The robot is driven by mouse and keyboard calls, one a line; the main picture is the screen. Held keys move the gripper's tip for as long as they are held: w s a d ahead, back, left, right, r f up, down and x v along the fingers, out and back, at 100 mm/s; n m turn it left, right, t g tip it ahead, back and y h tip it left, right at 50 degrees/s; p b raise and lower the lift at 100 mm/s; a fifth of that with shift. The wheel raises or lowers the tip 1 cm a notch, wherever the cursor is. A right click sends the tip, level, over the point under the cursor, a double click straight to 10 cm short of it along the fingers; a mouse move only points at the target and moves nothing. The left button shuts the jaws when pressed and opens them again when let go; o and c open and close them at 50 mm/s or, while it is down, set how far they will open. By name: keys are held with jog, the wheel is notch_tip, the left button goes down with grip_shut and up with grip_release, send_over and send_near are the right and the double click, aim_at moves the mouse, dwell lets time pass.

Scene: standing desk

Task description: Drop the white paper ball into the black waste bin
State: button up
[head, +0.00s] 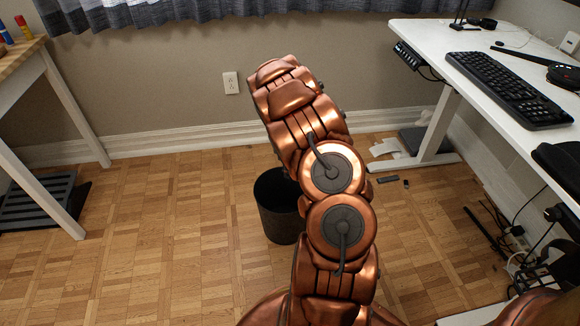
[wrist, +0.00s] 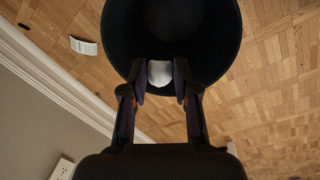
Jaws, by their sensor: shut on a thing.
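The white paper ball (wrist: 160,73) is between the fingertips of my gripper (wrist: 160,82) in the wrist view. My gripper is shut on it. Behind the ball in that view is the open mouth of the black waste bin (wrist: 228,30), with the ball near the rim's lower edge in the picture. How high the ball is above the rim I cannot tell. In the head view the bin (head: 279,215) stands on the floor, partly hidden by my arm. The ball and my gripper are hidden there.
A white standing desk (head: 500,100) with a keyboard (head: 506,88) is at the right. A wooden-topped table (head: 20,58) is at the left. Papers (head: 388,148) and small dark items (head: 388,179) lie on the floor right of my arm. The floor left of the bin is clear.

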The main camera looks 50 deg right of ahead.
jog(key=shift+f+b, duration=0.6)
jog(key=shift+f, duration=1.25)
jog(key=o, duration=0.7)
jog(key=shift+o, duration=0.2)
notch_tip(320, 180, up, 12)
jog(key=a, duration=0.1)
jog(key=shift+s, duration=0.25)
jog(key=shift+a+r, duration=0.1)
jog(key=shift+a, duration=0.05)
